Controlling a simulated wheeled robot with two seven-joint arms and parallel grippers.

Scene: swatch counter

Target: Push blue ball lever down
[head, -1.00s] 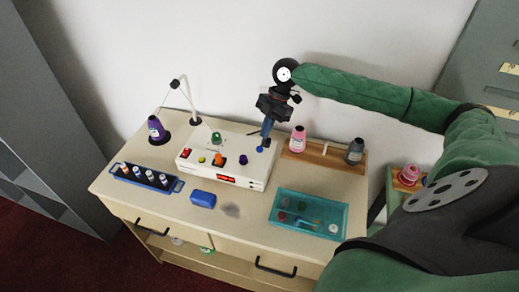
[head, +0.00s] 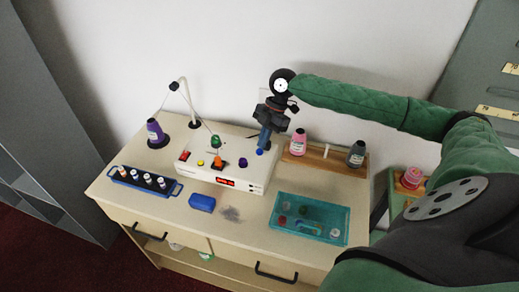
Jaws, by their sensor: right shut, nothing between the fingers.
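The white control box (head: 228,158) sits toward the back of the counter, with several coloured controls on top. The blue ball lever (head: 260,152) is at the box's back right; its small blue ball shows just below my right gripper (head: 264,146). That gripper is shut and empty, pointing down, with its fingertips at or very close to the ball. I cannot tell whether they touch, or how far the lever is down. An orange control (head: 217,164), a purple knob (head: 243,162) and a green knob (head: 214,141) stand to its left. My left gripper is not in view.
A wooden rack (head: 322,158) holds a pink spool (head: 298,142) and a grey spool (head: 356,153) right of the box. A teal tray (head: 346,226), a blue block (head: 202,203) and a blue spool rack (head: 145,181) lie in front. A purple spool (head: 155,131) stands at left.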

